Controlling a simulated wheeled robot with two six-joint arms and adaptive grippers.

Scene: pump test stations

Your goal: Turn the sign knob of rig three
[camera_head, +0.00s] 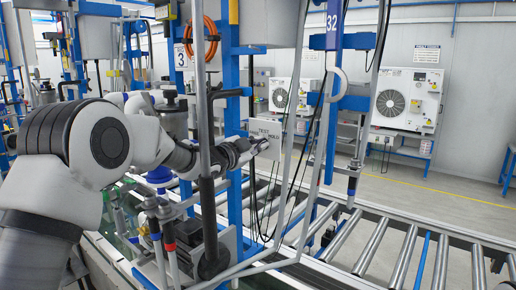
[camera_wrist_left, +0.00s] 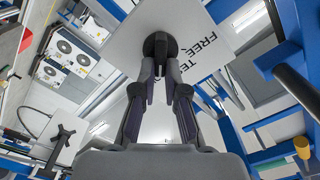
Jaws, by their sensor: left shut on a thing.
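The sign of rig three is a white plate (camera_head: 268,129) with black lettering, fixed beside a blue post in the head view. In the left wrist view the plate (camera_wrist_left: 195,22) fills the top middle, and the words "TEST" and "FREE" can be made out on it. A round black knob (camera_wrist_left: 160,42) sits on the plate. My left gripper (camera_head: 258,145) reaches the sign from the left. Its two fingers (camera_wrist_left: 161,72) are closed on the knob, which they partly hide. In the head view the gripper hides the knob. My right gripper is in neither view.
A "3" placard (camera_head: 180,56) and a coiled orange hose (camera_head: 201,40) hang on the rig. Grey poles and blue posts (camera_head: 234,180) stand close around my left arm. A roller conveyor (camera_head: 370,245) runs below right. White fan units (camera_head: 407,98) hang on the back wall.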

